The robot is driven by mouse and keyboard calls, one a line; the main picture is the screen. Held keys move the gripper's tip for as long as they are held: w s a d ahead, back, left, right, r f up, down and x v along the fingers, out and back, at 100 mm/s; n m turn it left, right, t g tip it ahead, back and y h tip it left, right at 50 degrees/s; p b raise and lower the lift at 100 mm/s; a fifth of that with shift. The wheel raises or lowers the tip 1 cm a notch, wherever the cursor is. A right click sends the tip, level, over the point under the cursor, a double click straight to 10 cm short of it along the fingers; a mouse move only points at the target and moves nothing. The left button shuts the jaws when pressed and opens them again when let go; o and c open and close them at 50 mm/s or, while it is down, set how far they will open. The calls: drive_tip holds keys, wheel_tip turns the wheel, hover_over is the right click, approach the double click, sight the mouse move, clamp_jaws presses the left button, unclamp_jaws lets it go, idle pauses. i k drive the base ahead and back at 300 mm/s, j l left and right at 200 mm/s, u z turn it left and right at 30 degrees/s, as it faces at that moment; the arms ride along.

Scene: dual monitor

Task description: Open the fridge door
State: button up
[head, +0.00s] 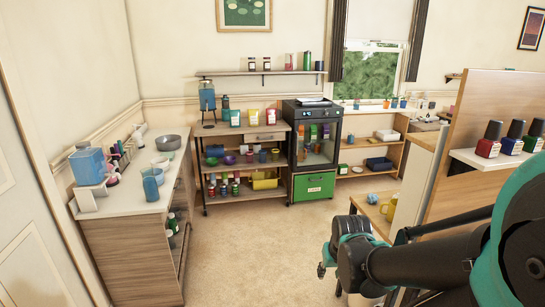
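The fridge (292,148) is a small black cabinet with a glass front, standing against the back wall. Several colored items show inside it. Its door (330,150) looks closed, though the door edge and handle are too small to make out. My gripper (323,265) is at the lower right, at the end of my dark and teal arm, well in front of the fridge and apart from it. It is small and partly hidden by the arm, so its fingers cannot be read.
A counter (125,196) runs along the left. A wooden partition (490,100) and a low table are at the right. The middle floor (240,250) is clear.

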sight(339, 120)
drive_tip(key=i, duration=1.85)
drive_tip(key=i+z, duration=0.1)
drive_tip(key=i, duration=0.5)
drive_tip(key=i+j+z, duration=0.1)
drive_tip(key=i, duration=0.5)
drive_tip(key=i+j+z, duration=0.1)
drive_tip(key=i, duration=0.5)
